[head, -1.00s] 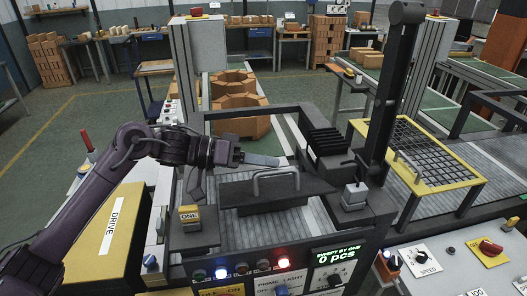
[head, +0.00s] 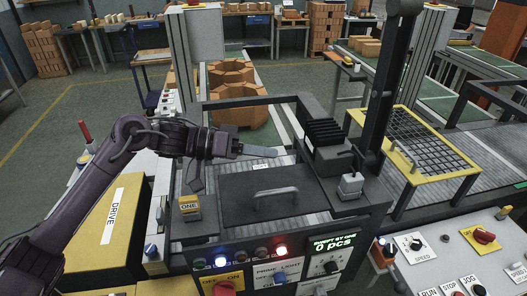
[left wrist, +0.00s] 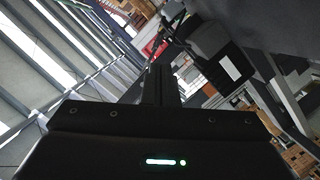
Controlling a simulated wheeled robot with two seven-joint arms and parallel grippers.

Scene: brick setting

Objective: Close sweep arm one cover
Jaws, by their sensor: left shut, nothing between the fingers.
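The sweep arm one cover (head: 233,200) is a dark flat plate with a grey bar handle (head: 276,192). My left gripper (head: 272,152) is shut and empty. In the head view it shows beyond the cover's far edge, apart from the handle. In the left wrist view its dark shut fingers (left wrist: 161,85) point away, and the cover cannot be made out. My right gripper is not in view.
A black ribbed block (head: 322,135) and a tall dark post (head: 388,85) stand right of the cover. A control panel (head: 333,241) reading 0 pcs is in front. The yellow DRIVE box (head: 108,226) is left, and a yellow-framed grid (head: 430,150) is right.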

